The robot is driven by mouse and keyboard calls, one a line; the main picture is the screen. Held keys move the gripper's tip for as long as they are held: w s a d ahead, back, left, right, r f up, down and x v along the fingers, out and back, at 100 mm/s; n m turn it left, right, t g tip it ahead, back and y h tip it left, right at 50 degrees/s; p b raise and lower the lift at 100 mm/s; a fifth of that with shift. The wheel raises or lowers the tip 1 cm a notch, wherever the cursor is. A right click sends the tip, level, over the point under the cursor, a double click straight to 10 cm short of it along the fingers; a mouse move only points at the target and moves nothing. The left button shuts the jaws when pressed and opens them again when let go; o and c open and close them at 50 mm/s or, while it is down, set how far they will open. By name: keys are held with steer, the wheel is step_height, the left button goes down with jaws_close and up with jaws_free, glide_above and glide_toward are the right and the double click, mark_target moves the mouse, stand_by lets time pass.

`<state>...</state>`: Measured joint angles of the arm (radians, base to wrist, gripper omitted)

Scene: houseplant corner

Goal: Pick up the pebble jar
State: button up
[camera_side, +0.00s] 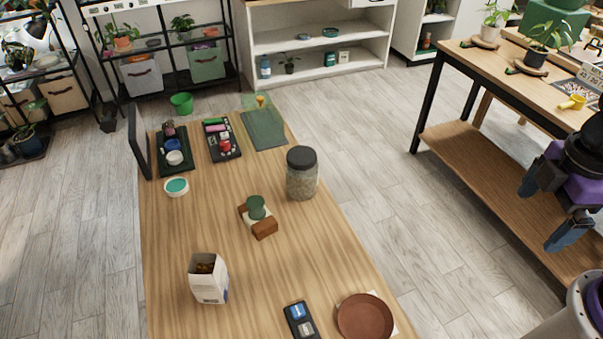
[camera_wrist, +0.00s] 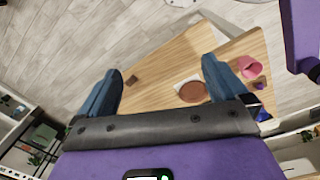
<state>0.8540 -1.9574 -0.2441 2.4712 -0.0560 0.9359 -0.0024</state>
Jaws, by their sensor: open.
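The pebble jar (camera_side: 301,182) is a clear glass jar with a dark lid, filled with greyish pebbles. It stands upright near the right edge of the wooden table in the side view. I cannot make it out in the wrist view. My gripper (camera_side: 541,217) is at the far right of the side view, well away from the jar and beyond the table's right edge. Its two blue fingers are spread apart with nothing between them. In the wrist view the gripper (camera_wrist: 162,66) is also open and empty.
Left of the jar, a green item rests on brown blocks (camera_side: 265,228). A white carton (camera_side: 208,279), a teal-topped bowl (camera_side: 176,187) and a brown saucer (camera_side: 365,317) stand on the table (camera_side: 290,270). Dark trays (camera_side: 233,156) and a green mat (camera_side: 264,130) lie behind.

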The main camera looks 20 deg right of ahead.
steer(key=w+a+f+n+t+h, duration=0.2)
steer(key=w+a+n+h, duration=0.1)
steer(key=w, duration=0.4)
steer(key=w+a+f+n+t+h, duration=0.2)
steer(key=w+a+h, duration=0.1)
steer(key=w, duration=0.3)
steer(key=n+t+y, duration=0.2)
steer(key=n+t, duration=1.1)
steer(key=n, duration=0.2)
glide_toward(301, 167)
steer(key=s+f, duration=0.3)
steer(key=shift+s+d+f, duration=0.3)
steer(key=shift+s+f, duration=0.1)
steer(key=shift+w+f, duration=0.1)
steer(key=shift+w, duration=0.05)
steer(key=x, duration=1.7)
steer(key=shift+w+a+f, duration=0.1)
steer(key=shift+w+a, duration=0.05)
steer(key=shift+a, duration=0.2)
steer(key=c, duration=1.1)
steer(key=shift+c, duration=1.4)
steer(key=shift+r, duration=0.2)
